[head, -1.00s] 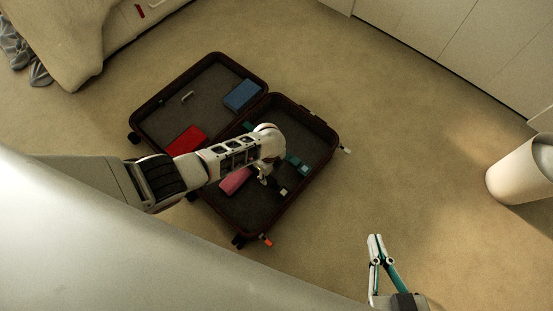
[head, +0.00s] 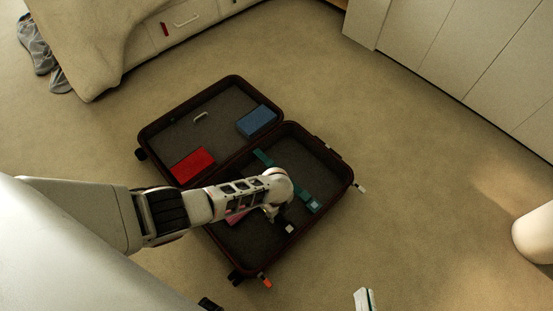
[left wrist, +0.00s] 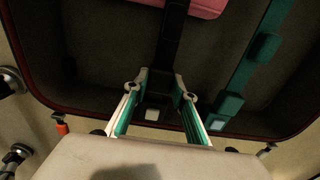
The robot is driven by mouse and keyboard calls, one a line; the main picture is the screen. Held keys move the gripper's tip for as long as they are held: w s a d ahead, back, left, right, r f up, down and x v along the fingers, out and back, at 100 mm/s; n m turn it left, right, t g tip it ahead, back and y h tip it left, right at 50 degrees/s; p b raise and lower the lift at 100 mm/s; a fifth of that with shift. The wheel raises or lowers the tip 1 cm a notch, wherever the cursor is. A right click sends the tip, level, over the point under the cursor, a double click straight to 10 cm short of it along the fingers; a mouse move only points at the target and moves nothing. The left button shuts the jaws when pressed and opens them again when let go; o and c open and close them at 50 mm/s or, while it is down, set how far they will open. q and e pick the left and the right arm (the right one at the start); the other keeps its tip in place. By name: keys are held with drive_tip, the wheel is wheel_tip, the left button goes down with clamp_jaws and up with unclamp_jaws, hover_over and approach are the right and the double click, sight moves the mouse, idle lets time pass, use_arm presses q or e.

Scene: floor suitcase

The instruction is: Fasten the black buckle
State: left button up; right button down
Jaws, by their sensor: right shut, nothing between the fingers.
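The black strap (left wrist: 171,43) runs down the right half of the open suitcase. Its black buckle (left wrist: 155,98) shows between and beyond my left fingers, beside a white square tab (left wrist: 152,114) that also shows in the head view (head: 290,229). I cannot tell if the buckle halves are joined. My left gripper (left wrist: 160,78) is open above the strap, its fingers on either side of it; in the head view it hangs over the suitcase (head: 272,213). My right gripper (head: 364,299) is shut and empty at the bottom edge, only its tip showing.
The suitcase (head: 349,178) lies open on carpet. A teal strap (head: 305,195) with buckle lies beside a mostly hidden pink item (left wrist: 198,6). The other half holds a red item (head: 192,165) and a blue item (head: 257,121).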

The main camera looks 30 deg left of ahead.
sight(281, 222)
use_arm(q)
clamp_jaws()
drive_tip(key=shift+s+d, duration=0.25)
drive_tip(key=shift+d, duration=0.45)
drive_tip(key=shift+s+d, duration=0.2)
drive_tip(key=shift+d, duration=0.45)
drive_tip(key=o, duration=0.9)
unclamp_jaws()
wheel_tip(281, 222, up, 12)
